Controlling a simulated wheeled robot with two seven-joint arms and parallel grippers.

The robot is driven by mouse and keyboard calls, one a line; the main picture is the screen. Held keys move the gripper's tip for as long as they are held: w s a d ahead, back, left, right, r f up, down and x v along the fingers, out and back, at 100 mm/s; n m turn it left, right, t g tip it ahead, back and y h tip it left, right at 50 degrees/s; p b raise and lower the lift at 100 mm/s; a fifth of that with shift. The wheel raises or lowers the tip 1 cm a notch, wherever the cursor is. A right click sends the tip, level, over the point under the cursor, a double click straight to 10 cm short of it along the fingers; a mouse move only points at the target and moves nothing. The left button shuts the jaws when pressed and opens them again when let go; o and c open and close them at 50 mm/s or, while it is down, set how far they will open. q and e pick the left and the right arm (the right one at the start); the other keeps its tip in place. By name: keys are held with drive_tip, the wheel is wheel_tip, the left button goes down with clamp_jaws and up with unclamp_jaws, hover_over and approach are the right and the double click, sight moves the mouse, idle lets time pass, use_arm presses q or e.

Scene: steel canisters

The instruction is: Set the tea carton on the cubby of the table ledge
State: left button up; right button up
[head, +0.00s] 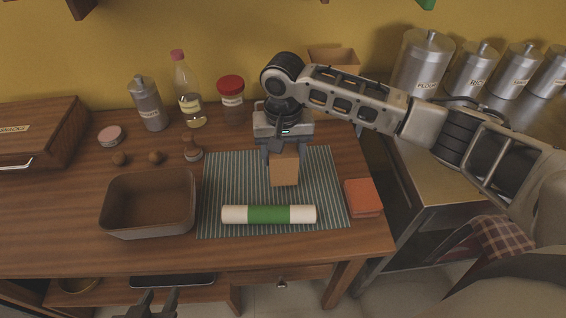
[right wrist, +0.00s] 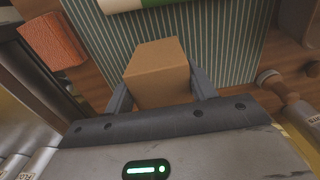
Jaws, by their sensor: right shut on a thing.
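A plain brown box-shaped carton (head: 284,170), which I take for the tea carton, is between the fingers of my right gripper (head: 283,150). The gripper points down over the striped mat and is shut on the carton's upper part. The right wrist view shows the carton (right wrist: 157,72) between both fingers; I cannot tell if its base touches the mat. My left gripper (head: 156,299) is at the bottom edge of the head view, in front of the table, with its fingers apart and empty. Below the tabletop, an open shelf space (head: 205,295) shows left of a knobbed drawer (head: 282,284).
The striped mat (head: 222,180) holds a green-and-white roll (head: 268,214). A brown bin (head: 150,225) stands left and an orange box (head: 363,197) right. Bottles (head: 188,105), a red-lidded jar (head: 231,92) and an open box (head: 335,58) line the back. A dark tray (head: 172,281) lies below.

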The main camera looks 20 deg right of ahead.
drive_tip(key=shift+w+f, duration=0.2)
drive_tip(key=shift+f, duration=1.55)
drive_tip(key=o, duration=1)
drive_tip(key=shift+f, duration=0.15)
